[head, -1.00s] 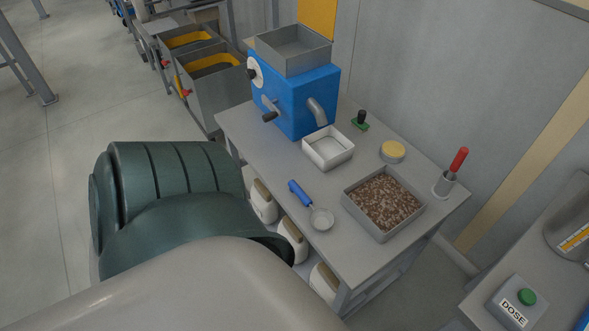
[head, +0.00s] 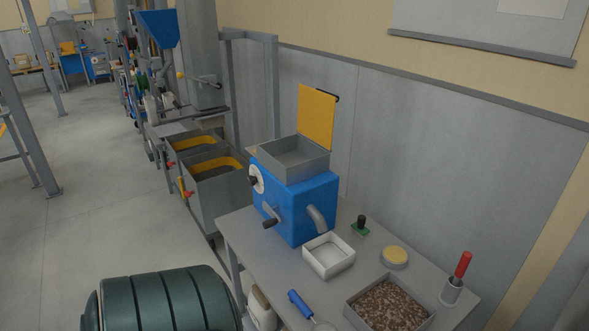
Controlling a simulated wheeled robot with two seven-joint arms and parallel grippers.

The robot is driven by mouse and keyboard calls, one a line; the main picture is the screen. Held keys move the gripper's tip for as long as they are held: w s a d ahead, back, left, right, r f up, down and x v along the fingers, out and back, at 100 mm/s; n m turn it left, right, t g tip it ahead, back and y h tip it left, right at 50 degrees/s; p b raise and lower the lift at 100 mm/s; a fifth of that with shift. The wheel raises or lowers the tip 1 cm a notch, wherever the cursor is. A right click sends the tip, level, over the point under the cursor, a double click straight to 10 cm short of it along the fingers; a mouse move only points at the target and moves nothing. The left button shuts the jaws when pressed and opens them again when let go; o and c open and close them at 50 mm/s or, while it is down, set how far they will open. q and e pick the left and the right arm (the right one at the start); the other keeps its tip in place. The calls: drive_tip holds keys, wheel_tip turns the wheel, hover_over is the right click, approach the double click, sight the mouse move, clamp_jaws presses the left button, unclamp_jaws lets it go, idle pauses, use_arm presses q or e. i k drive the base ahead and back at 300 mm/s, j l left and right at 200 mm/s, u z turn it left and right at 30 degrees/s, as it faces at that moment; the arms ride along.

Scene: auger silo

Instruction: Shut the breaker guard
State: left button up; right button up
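The breaker is a blue machine (head: 291,205) on the grey table, with a grey open hopper (head: 290,157) on top. Its guard, a yellow panel (head: 316,118), stands upright at the hopper's back edge, so it is open. A crank with a dark knob (head: 270,222), a dial and a grey spout (head: 316,219) are on the machine's front. Neither of my grippers is in view.
A white square tray (head: 328,268) sits below the spout. A tray of brown grain (head: 388,305), a yellow-lidded jar (head: 394,257), a blue-handled scoop (head: 300,303) and a red-handled tool in a cup (head: 462,264) share the table (head: 258,262). Grey bins (head: 215,200) stand left behind it.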

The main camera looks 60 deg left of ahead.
sight(315, 110)
drive_tip(key=i, duration=0.4)
drive_tip(key=u, duration=2.1)
drive_tip(key=i+j+u, duration=0.05)
